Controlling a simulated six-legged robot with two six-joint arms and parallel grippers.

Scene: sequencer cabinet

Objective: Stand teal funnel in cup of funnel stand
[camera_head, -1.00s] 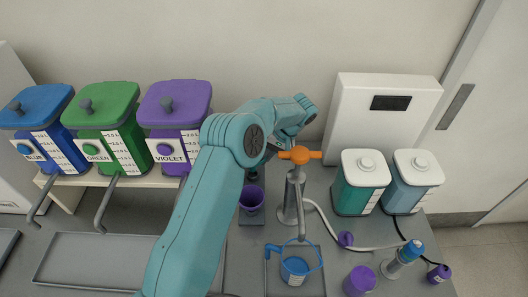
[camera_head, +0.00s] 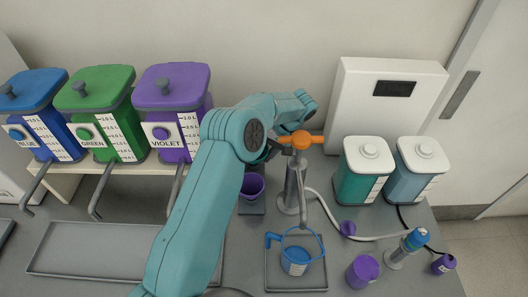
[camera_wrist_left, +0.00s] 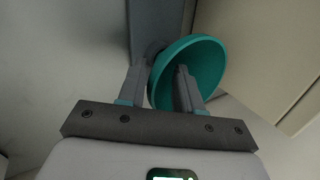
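The teal funnel (camera_wrist_left: 207,65) shows in the left wrist view, tilted, with its bowl at the fingers of my left gripper (camera_wrist_left: 163,80). One finger overlaps the bowl and the other is at its left edge. The fingers are apart; whether they press on the funnel cannot be told. In the head view a dark part of my left gripper (camera_head: 274,149) shows left of the orange handle, and my teal arm hides the funnel. I cannot make out the funnel stand or its cup for certain. My right gripper is not in view.
A grey post with an orange handle (camera_head: 301,140) stands close to the gripper. Dispensers line the left; two lidded canisters (camera_head: 362,170) stand right. An empty grey tray (camera_head: 100,250) lies front left.

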